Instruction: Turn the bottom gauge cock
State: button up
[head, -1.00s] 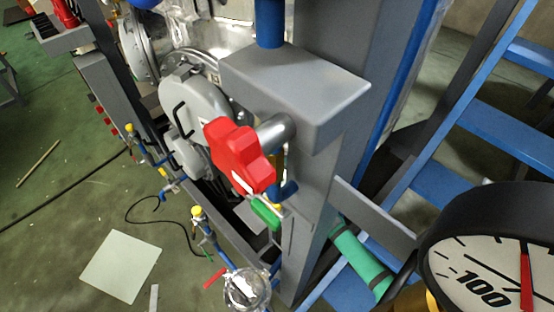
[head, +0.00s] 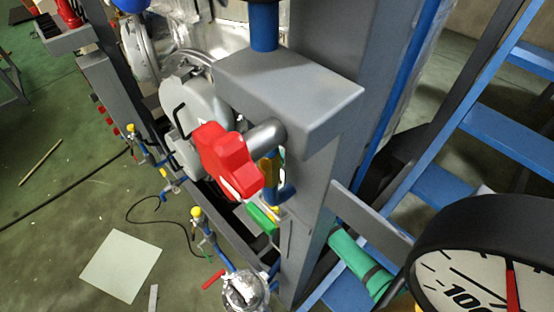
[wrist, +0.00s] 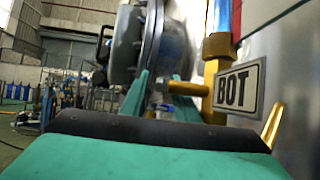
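In the wrist view my gripper (wrist: 160,77) shows two teal fingers standing apart, with nothing seen clasped between them. A brass cock (wrist: 187,89) sticks out to the left from a brass fitting, beside the tip of the right finger. I cannot tell whether they touch. A plate reading BOT (wrist: 238,91) is just right of the fitting. A blue tube (wrist: 223,14) rises above it. My gripper is not clearly made out in the head view, where yellow and blue fittings (head: 270,172) show partly behind a large red handle (head: 229,160).
In the head view a grey box (head: 295,85) and a grey post surround the red handle. A dial gauge (head: 480,275) fills the lower right corner. Blue steps (head: 505,130) stand at the right. In the wrist view a brass lever (wrist: 274,124) is at the right.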

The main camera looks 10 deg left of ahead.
jog(key=shift+s+d, duration=0.2)
jog(key=shift+s+d+f, duration=0.15)
jog(key=shift+d, duration=0.05)
jog(key=v, duration=1)
jog(key=shift+f, duration=0.1)
